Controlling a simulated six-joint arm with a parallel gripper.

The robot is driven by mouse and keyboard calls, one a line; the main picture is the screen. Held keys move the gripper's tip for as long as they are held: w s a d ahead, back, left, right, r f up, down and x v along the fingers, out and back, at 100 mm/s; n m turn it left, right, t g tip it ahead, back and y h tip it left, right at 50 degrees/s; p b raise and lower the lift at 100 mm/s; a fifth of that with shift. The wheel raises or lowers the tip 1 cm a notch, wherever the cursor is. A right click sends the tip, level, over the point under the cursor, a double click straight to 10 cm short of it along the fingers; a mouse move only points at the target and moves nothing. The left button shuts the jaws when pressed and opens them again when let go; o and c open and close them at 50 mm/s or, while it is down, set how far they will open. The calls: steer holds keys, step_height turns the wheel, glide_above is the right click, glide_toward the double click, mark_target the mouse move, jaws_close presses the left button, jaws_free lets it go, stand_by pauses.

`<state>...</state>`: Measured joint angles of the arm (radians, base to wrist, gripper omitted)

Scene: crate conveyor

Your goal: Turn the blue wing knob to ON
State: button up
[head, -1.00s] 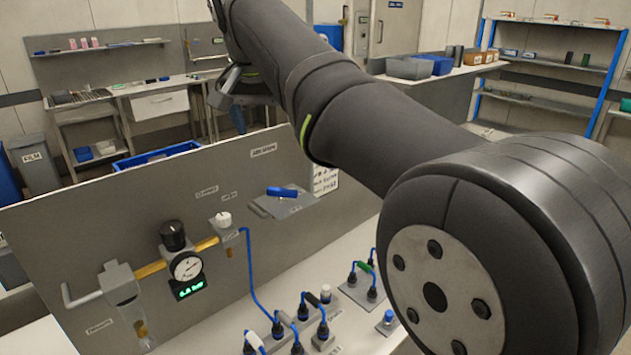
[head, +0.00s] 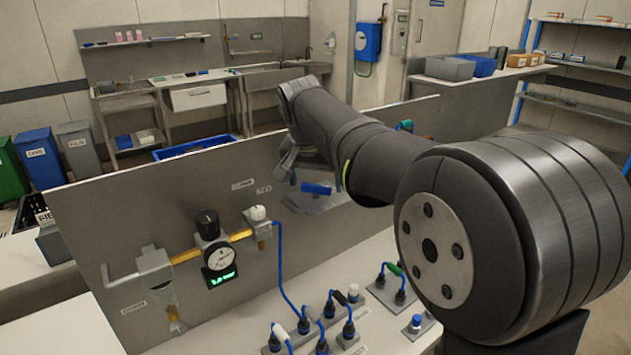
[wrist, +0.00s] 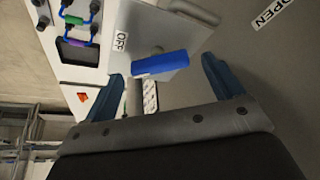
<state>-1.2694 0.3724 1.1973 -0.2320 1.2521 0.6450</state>
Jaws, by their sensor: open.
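The blue wing knob (head: 317,188) sits on a grey plate (head: 300,205) fixed to the upright panel, just left of my arm in the head view. In the wrist view the blue knob (wrist: 160,64) lies crosswise ahead of and between my fingers, with an OFF label (wrist: 121,41) beside its left end. My gripper (wrist: 162,75) is open, with its two blue fingers apart and one toward each end of the knob. I cannot tell whether either finger touches it. In the head view my arm hides most of the gripper.
A pressure gauge (head: 220,256) with a black knob (head: 207,222) and a white knob (head: 257,213) are on the panel at left. Several blue cables and plugs stand on the bench below. An OPEN label (wrist: 273,16) shows at the wrist view's upper right.

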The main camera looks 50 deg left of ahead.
steer(key=shift+w+f, duration=0.15)
steer(key=shift+f, duration=0.25)
steer(key=shift+c, duration=0.4)
steer(key=c, duration=0.9)
steer(key=shift+n, duration=0.3)
steer(key=n, duration=0.2)
steer(key=n+g+y, duration=0.1)
steer(key=n, duration=0.1)
steer(key=shift+w+n+g, duration=0.15)
steer(key=shift+n+g, duration=0.15)
steer(key=n+g, duration=0.1)
steer(key=n, duration=0.1)
steer(key=n+g, duration=0.1)
steer(key=n, duration=0.2)
steer(key=shift+w+r+y, duration=0.1)
steer(key=shift+y, duration=0.3)
